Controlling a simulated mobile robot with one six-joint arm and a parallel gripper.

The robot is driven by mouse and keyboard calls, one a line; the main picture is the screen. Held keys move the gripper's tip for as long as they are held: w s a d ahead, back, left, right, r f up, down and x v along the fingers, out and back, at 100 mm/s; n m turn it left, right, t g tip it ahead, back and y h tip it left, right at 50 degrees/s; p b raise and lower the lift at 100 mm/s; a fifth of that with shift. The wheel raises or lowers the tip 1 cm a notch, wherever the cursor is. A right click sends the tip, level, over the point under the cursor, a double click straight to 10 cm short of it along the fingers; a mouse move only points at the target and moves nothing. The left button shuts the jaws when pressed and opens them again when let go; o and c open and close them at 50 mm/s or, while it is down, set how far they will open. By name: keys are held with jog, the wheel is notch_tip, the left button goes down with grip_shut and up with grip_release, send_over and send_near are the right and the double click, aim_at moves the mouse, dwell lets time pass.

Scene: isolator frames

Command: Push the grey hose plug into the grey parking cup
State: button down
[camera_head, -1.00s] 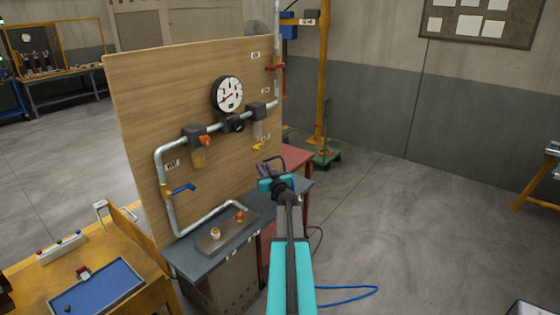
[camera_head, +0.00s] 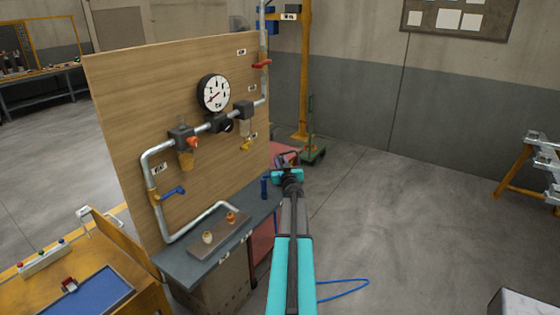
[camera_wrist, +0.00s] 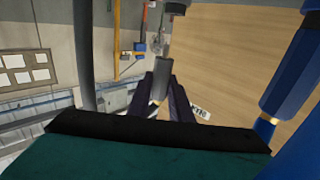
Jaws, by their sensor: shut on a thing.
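My gripper (camera_head: 287,158) is at the far end of my outstretched arm in the head view, beyond the right end of the bench. In the wrist view its two dark fingers (camera_wrist: 173,98) are closed around a slim grey piece with a brass-coloured end, which looks like the grey hose plug (camera_wrist: 163,72). The fingers hide part of it. A grey round part (camera_wrist: 177,6) is cut off at the top edge of the wrist view; I cannot tell whether it is the grey parking cup. The cup is not clear in the head view.
A blue piece with a brass tip (camera_wrist: 293,75) is close on the right in the wrist view. A blue upright piece (camera_head: 264,188) stands at the bench's right end. The wooden panel (camera_head: 125,110) carries pipes and a gauge (camera_head: 213,92).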

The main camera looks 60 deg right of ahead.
jog(key=shift+w+f, duration=0.1)
jog(key=shift+a+f+b, duration=0.1)
jog(key=shift+f+b, duration=0.7)
jog(key=shift+b, duration=0.3)
jog(key=shift+f, duration=0.2)
jog(key=shift+p, duration=0.75)
jog(key=shift+f+b, duration=0.9)
jog(key=shift+f, duration=0.5)
dwell(1.0)
dwell(0.4)
jog(key=c, duration=1.5)
grip_release()
